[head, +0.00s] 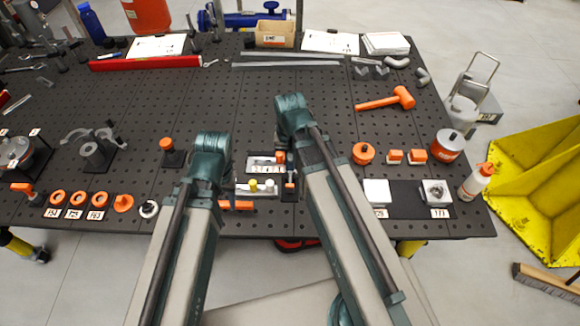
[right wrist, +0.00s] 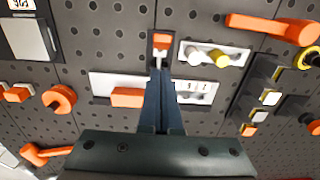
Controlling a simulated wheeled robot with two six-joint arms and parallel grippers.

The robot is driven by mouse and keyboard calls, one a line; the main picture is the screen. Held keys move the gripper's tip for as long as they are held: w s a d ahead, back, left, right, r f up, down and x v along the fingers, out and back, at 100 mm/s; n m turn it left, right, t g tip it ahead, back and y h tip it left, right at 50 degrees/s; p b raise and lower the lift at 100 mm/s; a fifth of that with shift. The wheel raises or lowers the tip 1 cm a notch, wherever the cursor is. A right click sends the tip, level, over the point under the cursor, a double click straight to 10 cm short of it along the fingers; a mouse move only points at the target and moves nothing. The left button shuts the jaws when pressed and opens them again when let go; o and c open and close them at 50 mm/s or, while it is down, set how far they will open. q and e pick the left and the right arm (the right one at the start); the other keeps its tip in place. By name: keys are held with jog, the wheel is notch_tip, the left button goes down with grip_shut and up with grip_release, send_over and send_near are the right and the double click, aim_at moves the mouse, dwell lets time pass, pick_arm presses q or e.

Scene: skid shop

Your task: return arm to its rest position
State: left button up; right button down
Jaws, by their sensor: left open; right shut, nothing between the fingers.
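My left arm (head: 180,245) reaches in from the bottom of the head view, and its bent joint (head: 210,150) is over the front of the bench. In the right wrist view my right gripper (right wrist: 158,70) is shut and empty. Its fingertips point at a small orange block (right wrist: 161,40) beside a white plate with white and yellow knobs (right wrist: 215,54); whether they touch it I cannot tell.
The black perforated bench (head: 330,120) carries an orange mallet (head: 390,99), an orange can (head: 447,147), a white bottle (head: 476,181) and a row of orange rings (head: 77,199). A red bar (head: 145,62) lies at the back. A yellow skid (head: 540,190) stands on the floor at right.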

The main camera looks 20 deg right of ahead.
pick_arm(q)
notch_tip(320, 180, up, 2)
jog(key=shift+r+p, duration=0.1)
jog(key=shift+p, duration=0.65)
pick_arm(e)
notch_tip(320, 180, up, 2)
jog(key=shift+r, duration=0.15)
pick_arm(q)
notch_tip(320, 180, down, 9)
jog(key=b, duration=0.9)
pick_arm(e)
jog(key=s+a+f+n, duration=0.2)
jog(key=f, duration=0.1)
jog(key=s+a+f+n, duration=0.2)
jog(key=s+a+f, duration=0.1)
jog(key=s+a+f+n+h, duration=0.1)
jog(key=s+a+f+n, duration=0.1)
jog(key=a+f, duration=0.1)
jog(key=shift+s+a+n, duration=0.15)
jog(key=shift+s+n, duration=0.15)
jog(key=shift+s+a+f, duration=0.1)
jog(key=shift+a, duration=0.05)
